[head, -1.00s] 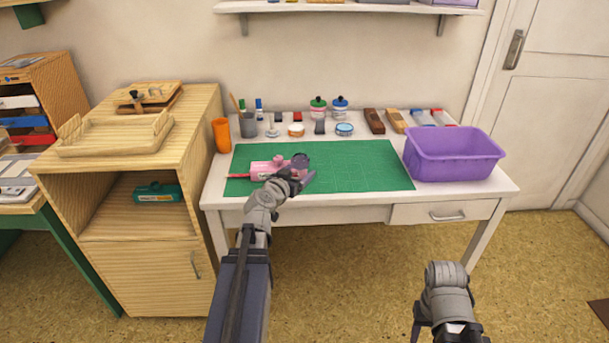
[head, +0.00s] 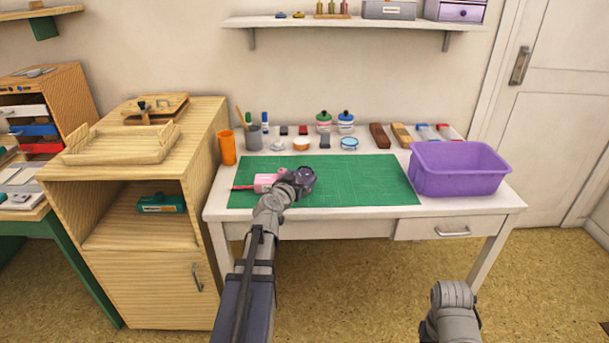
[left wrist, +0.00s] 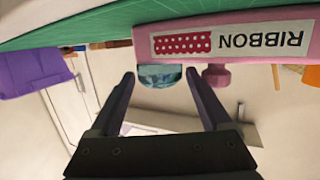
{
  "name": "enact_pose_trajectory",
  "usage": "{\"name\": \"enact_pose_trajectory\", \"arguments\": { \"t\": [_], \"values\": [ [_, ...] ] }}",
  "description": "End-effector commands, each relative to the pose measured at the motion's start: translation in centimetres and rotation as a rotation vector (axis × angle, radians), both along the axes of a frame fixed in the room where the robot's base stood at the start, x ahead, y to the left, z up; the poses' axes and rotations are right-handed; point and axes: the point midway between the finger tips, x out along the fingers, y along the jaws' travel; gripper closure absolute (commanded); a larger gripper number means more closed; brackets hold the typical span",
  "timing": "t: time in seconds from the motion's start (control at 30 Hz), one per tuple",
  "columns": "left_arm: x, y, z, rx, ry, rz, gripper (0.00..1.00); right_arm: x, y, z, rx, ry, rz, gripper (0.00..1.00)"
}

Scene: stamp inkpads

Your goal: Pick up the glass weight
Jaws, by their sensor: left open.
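A clear bluish glass piece (left wrist: 160,76), which looks like the glass weight, shows in the upside-down left wrist view against the edge of a pink box labelled RIBBON (left wrist: 235,37). A pink knob (left wrist: 215,75) stands beside it. My left gripper (left wrist: 160,95) is open, with one finger on each side of the glass in that view; I cannot tell whether they touch it. In the head view my left gripper (head: 304,181) hides most of the glass and part of the pink box (head: 265,181).
The box lies on a green mat (head: 375,185) on a white table. A purple bin (head: 458,170) stands right. An orange cup (head: 226,147), a grey cup (head: 253,138), stamps and jars line the back. The mat's right side is clear.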

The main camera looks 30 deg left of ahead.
Motion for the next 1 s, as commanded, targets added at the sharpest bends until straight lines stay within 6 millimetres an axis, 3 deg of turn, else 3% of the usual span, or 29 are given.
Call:
{"name": "enact_pose_trajectory", "arguments": {
  "t": [0.03,0.2,0.43,1.0],
  "values": [
    [1.2,0.2,0.0,0.002,0.0,-0.001,0.18,0.0,0.0,0.1,0.0,0.0,0.0,0.5],
    [3.2,0.5,-0.5,0.0,0.0,-0.001,0.18,0.0,0.0,-0.5,0.0,0.0,0.0,0.5],
    [3.2,0.5,-0.4,0.001,0.0,0.0,0.18,0.0,0.0,-0.4,0.0,0.0,0.0,0.5],
    [3.2,0.5,-0.4,0.001,0.0,0.0,0.81,0.0,0.0,-0.4,0.0,0.0,0.0,0.5]
  ]
}}
